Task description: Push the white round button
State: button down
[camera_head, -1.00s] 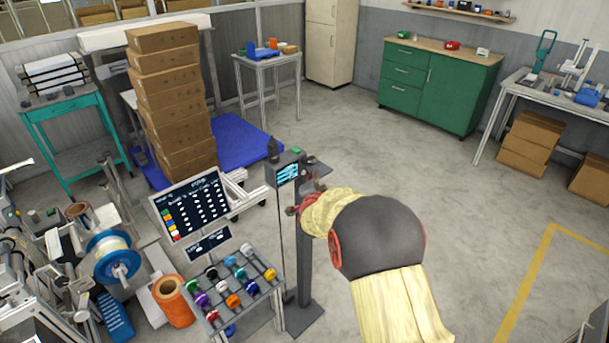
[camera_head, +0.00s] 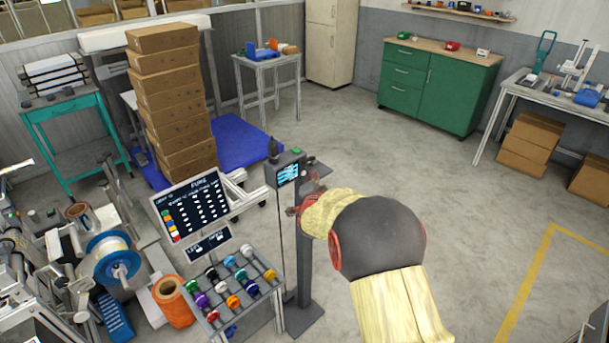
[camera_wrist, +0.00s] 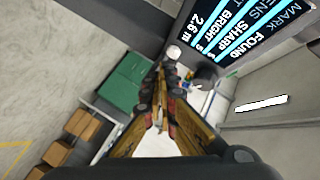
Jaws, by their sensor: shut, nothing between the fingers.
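The white round button (camera_wrist: 174,52) shows in the wrist view, on the dark panel beside a lit screen (camera_wrist: 240,25) with white and blue text. My gripper (camera_wrist: 168,66) is shut and empty, its fingertips just below the button in the picture. I cannot tell whether they touch it. In the head view, the post-mounted device (camera_head: 289,172) with the small screen stands left of my arm. My gripper (camera_head: 296,210) is partly hidden there by my arm, close to the post. The button cannot be made out in that view.
A rack of coloured reels (camera_head: 235,290) and a dark display board (camera_head: 190,205) stand left of the post. Stacked boxes (camera_head: 170,100) rise behind on a blue pallet. A green cabinet (camera_head: 435,85) stands at the back.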

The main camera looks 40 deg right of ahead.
jog(key=shift+w, duration=0.1)
jog(key=shift+w+b, duration=0.35)
jog(key=shift+w, duration=0.35)
dwell(1.0)
jog(key=shift+s, duration=0.1)
jog(key=shift+s+b, duration=0.55)
jog(key=shift+s, duration=0.15)
jog(key=shift+s, duration=0.1)
jog(key=shift+s+d+b, duration=0.2)
jog(key=shift+s+b, duration=0.7)
jog(key=shift+s, duration=1.5)
